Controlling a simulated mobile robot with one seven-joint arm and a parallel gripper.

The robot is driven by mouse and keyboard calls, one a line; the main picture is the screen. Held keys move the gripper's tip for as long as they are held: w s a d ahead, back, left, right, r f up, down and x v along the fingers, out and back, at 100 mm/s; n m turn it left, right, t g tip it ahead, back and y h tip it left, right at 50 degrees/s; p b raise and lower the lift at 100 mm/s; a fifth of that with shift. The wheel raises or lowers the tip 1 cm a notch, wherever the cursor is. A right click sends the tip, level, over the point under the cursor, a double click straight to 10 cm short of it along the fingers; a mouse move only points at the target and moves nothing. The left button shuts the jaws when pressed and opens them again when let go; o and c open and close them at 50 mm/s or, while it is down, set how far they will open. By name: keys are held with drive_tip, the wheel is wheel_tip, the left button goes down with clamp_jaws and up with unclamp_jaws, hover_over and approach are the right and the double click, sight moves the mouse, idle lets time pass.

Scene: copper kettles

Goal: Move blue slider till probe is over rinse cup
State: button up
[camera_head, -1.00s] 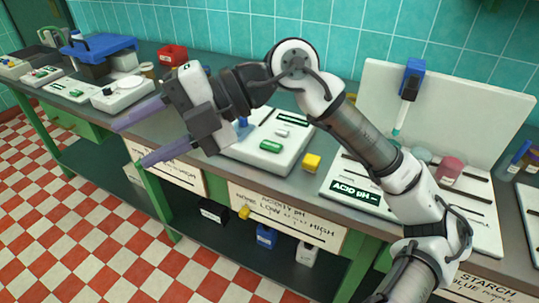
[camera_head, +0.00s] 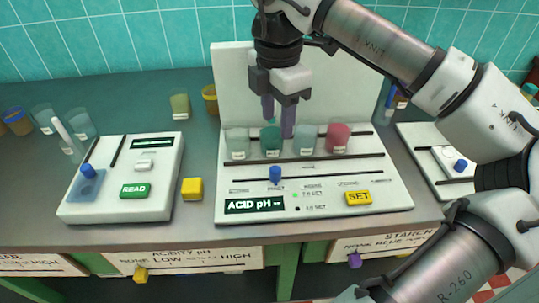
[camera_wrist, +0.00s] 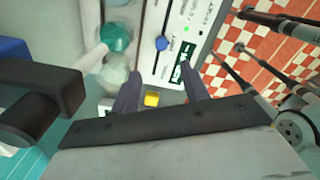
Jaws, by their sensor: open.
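The blue slider (camera_head: 275,174) is a small knob in a slot on the front of the white ACID pH station (camera_head: 400,200); it also shows in the wrist view (camera_wrist: 162,43). Behind it stand a pale cup (camera_head: 237,146), a teal cup (camera_head: 271,143), a blue-grey cup (camera_head: 305,142) and a pink cup (camera_head: 338,140). Their labels are too small to read, so I cannot tell which is the rinse cup. The probe is hidden behind my arm in the head view. My gripper (camera_head: 278,126) is open, pointing down above and behind the slider, apart from it.
A yellow cube (camera_head: 192,189) stands between the station and a white READ device (camera_head: 160,190). The white backboard (camera_head: 230,85) rises behind the cups. A yellow SET button (camera_head: 358,198) is at the station's front right. Several beakers stand at far left.

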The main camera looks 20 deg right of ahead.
sight(276, 169)
wheel_tip(276, 169, down, 14)
drive_tip(key=shift+s+r+p, duration=0.15)
drive_tip(key=shift+r+p, duration=0.1)
drive_tip(key=shift+p, duration=0.6)
drive_tip(key=shift+c, duration=0.2)
clamp_jaws()
